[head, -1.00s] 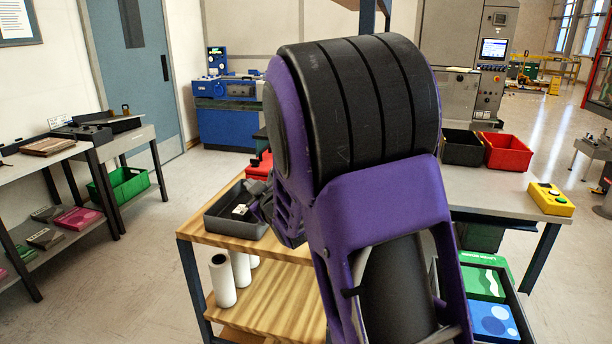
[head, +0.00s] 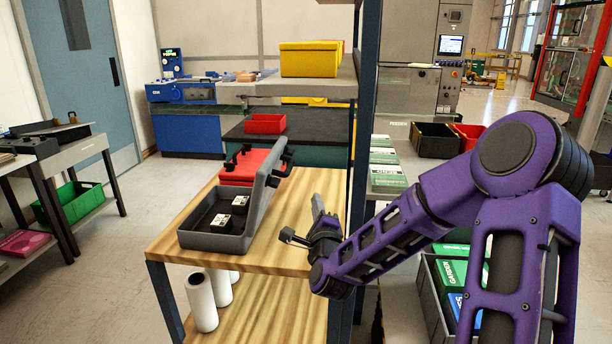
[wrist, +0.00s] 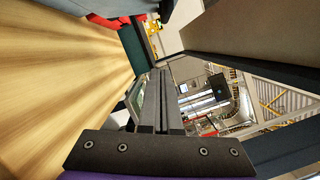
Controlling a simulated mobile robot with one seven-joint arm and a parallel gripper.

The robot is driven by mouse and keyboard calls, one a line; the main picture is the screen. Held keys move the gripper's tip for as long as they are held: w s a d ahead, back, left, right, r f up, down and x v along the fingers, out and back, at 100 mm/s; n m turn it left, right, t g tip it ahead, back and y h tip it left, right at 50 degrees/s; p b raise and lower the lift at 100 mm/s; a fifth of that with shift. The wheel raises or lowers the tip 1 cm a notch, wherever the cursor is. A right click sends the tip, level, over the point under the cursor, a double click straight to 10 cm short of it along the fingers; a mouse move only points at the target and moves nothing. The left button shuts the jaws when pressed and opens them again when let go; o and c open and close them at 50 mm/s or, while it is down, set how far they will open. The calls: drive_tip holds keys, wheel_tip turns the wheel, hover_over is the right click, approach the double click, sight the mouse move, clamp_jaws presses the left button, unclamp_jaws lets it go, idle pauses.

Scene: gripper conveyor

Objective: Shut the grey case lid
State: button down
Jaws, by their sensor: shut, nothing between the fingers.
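The grey case (head: 207,240) sits on the wooden table top in the head view, with two dark blocks bearing white labels inside. Its grey lid (head: 262,188) stands raised on the right side of the case, tilted slightly to the right. My gripper (head: 317,204) is right of the lid and apart from it, low over the table, with its fingers shut and empty. In the wrist view my shut fingers (wrist: 158,82) point up the picture beside the wooden surface. A grey shape at that view's top edge may be the lid; I cannot tell.
A red case (head: 247,165) with dark handles lies behind the grey case. A dark blue shelf post (head: 366,110) stands right behind my gripper, and a shelf with a yellow bin (head: 310,60) hangs above the back. Bare wood (head: 290,205) lies between lid and gripper.

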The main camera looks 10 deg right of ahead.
drive_tip(key=w+a+r, duration=0.2)
drive_tip(key=w+r, duration=0.1)
drive_tip(key=w, duration=0.8)
drive_tip(key=shift+a, duration=0.3)
